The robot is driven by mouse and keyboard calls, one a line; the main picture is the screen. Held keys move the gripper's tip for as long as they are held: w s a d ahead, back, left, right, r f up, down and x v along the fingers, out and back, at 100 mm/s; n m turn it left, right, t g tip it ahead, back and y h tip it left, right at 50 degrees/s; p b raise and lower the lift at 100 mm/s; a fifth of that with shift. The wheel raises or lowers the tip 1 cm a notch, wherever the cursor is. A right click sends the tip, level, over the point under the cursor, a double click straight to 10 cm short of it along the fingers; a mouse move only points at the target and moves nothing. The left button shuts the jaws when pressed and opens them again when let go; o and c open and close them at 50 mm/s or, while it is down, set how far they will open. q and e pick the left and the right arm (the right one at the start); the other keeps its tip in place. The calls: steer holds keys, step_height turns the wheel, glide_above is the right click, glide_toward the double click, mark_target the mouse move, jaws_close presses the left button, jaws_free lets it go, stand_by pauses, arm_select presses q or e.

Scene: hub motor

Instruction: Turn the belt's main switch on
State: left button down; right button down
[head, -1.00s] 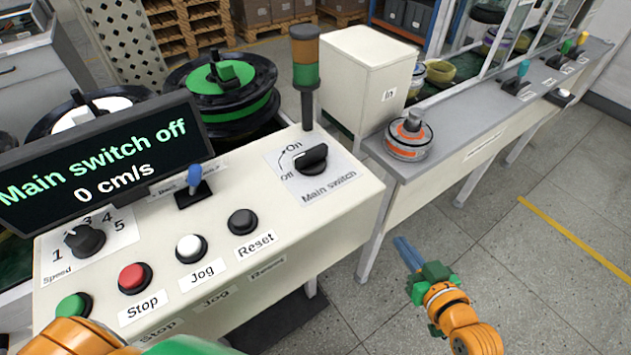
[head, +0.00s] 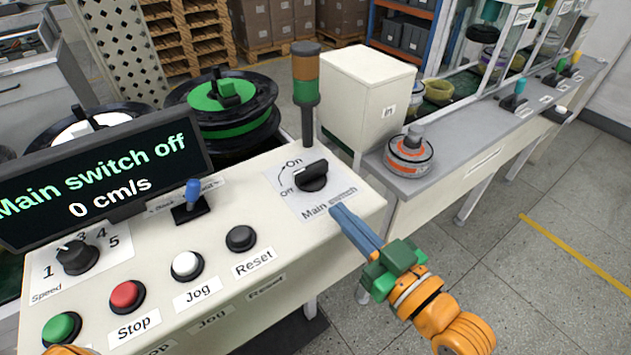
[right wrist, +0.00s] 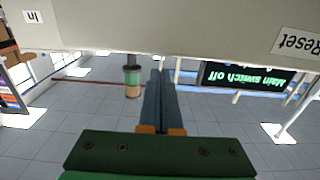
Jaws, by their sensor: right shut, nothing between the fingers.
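The main switch (head: 312,178) is a black rotary knob on a white label marked On and Off, at the right end of the cream control panel (head: 225,290). Its handle lies slantwise; I cannot clearly read its pointer. The display (head: 100,180) reads "Main switch off" and "0 cm/s". My right gripper (head: 340,210) is shut and empty, its blue fingertips just below and right of the switch label, apart from the knob. In the right wrist view its closed fingers (right wrist: 160,100) show; the knob is not seen there. My left gripper is not in view.
The signal lamp post (head: 306,90) stands behind the switch, with a cream box (head: 370,95) beyond. Jog (head: 187,266), Stop (head: 127,296) and Reset (head: 241,239) buttons and a blue-tipped lever (head: 192,198) lie left.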

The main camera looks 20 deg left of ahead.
mark_target(304, 176)
steer(key=x, duration=0.8)
steer(key=shift+p, duration=0.3)
steer(key=shift+r+t+p, duration=0.1)
steer(key=shift+t+p, duration=0.2)
steer(key=shift+p, duration=0.2)
steer(key=shift+a+m+h, duration=0.2)
steer(key=shift+m+h, duration=0.2)
